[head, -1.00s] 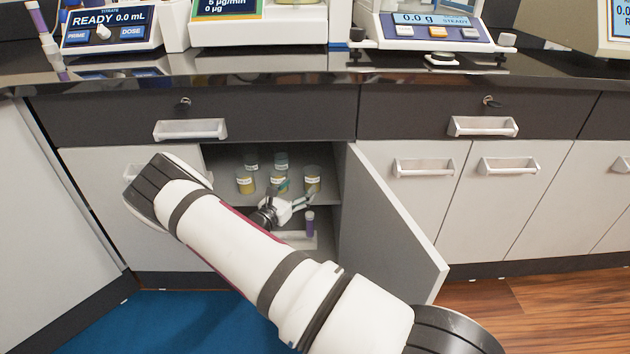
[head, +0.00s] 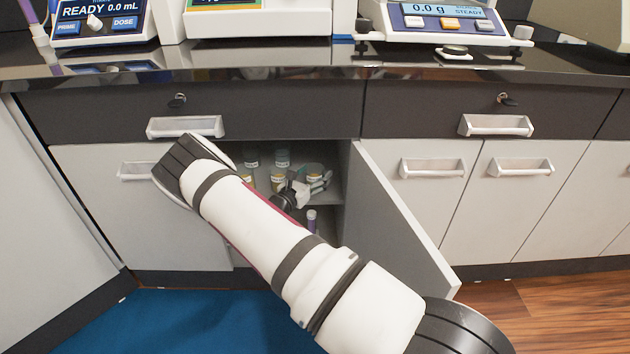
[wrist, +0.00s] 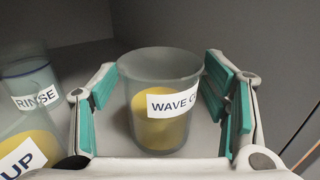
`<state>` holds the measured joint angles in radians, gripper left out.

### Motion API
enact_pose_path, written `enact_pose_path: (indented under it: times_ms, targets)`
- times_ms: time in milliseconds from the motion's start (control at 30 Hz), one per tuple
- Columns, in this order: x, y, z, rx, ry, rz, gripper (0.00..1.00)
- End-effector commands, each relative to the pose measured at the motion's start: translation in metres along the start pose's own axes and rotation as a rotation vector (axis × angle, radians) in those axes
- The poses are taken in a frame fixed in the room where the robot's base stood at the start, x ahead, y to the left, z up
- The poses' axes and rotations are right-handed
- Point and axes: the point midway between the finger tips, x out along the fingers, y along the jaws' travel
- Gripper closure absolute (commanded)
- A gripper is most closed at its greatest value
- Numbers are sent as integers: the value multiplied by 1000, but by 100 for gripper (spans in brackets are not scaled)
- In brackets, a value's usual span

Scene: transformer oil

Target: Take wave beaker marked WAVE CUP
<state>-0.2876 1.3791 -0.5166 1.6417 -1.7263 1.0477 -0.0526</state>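The wave beaker (wrist: 146,100), clear grey with yellow contents and a label reading WAVE C with its end cut off by the curve, stands upright in the wrist view. My gripper (wrist: 160,72) is open, with one green-padded finger on each side of the beaker. The pads come close to its walls; I cannot tell whether they touch. In the head view my gripper (head: 319,184) is inside the open cabinet in front of the right-hand beaker (head: 314,170), partly hiding it.
A RINSE beaker (wrist: 30,88) and another beaker ending in UP (wrist: 22,150) stand left of the gripper. Several beakers share the shelf. The open cabinet door (head: 400,225) and a side wall (wrist: 285,85) bound the right.

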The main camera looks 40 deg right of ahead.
Motion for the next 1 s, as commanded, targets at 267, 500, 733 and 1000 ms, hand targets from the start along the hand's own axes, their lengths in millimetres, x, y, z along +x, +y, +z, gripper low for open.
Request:
enact_pose_path:
  times_ms: [267,500,733,1000]
  targets:
    - [0,0,0,0,-1,0,85]
    - [0,0,1,0,0,0,86]
    - [0,0,16,1,-1,0,86]
    - [-23,1,37,-3,1,4,86]
